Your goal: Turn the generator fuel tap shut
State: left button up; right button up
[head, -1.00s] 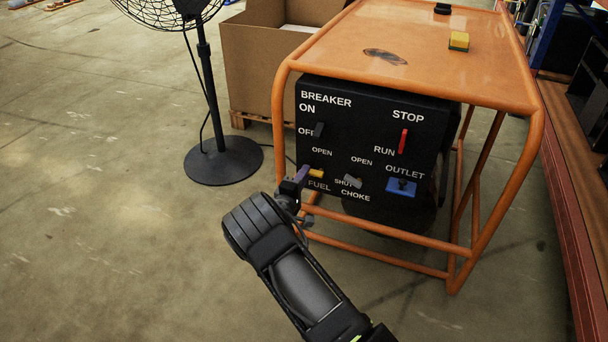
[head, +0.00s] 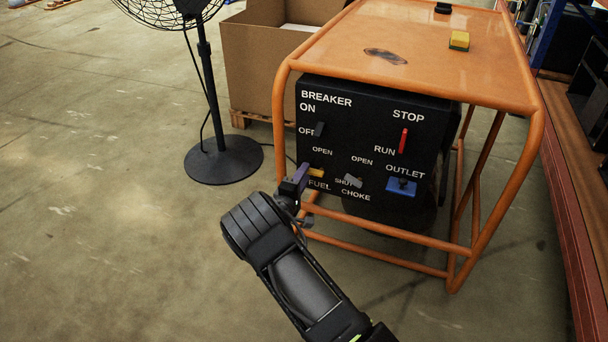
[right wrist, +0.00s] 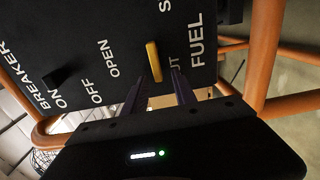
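The fuel tap is a small yellow lever (head: 316,173) on the generator's black front panel (head: 350,120), above the FUEL label. In the right wrist view the tap (right wrist: 153,61) lies between the OPEN label and a partly hidden label ending in "UT". My right gripper (head: 303,176) is at the panel's lower left, at the tap's left end. In the right wrist view its dark purple fingers (right wrist: 159,76) are apart, one on each side of the tap's near end. A gap shows beside the lever; contact cannot be told. My left gripper is not in view.
The orange tube frame (head: 284,110) surrounds the panel, with one post close to my right gripper. The breaker switch (head: 319,129), grey choke lever (head: 353,180), red stop switch (head: 403,141) and blue outlet (head: 401,187) are nearby.

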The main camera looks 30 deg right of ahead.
jog(key=p+v, duration=0.2)
jog(key=v, duration=0.5)
jog(key=shift+a, duration=0.15)
